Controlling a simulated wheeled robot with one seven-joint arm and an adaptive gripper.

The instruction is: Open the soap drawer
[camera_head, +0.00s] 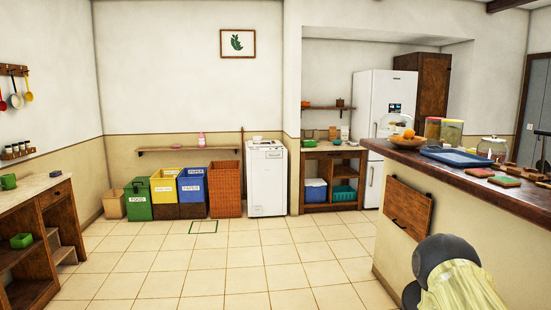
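A narrow white appliance that looks like a washing machine (266,185) stands against the far wall, left of the alcove. Small items lie on its top, and a dark marking shows near the top of its front. A soap drawer cannot be made out on it at this distance. Part of my arm, black and pale yellow, shows at the lower right, far from the machine. My gripper is not in view.
A tall wicker basket (225,187) stands just left of the machine, beside several bins. A wooden shelf unit (318,205) is to its right. A counter (440,215) rises at the right, and a wooden bench (38,190) stands left. The tiled floor (210,270) between is clear.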

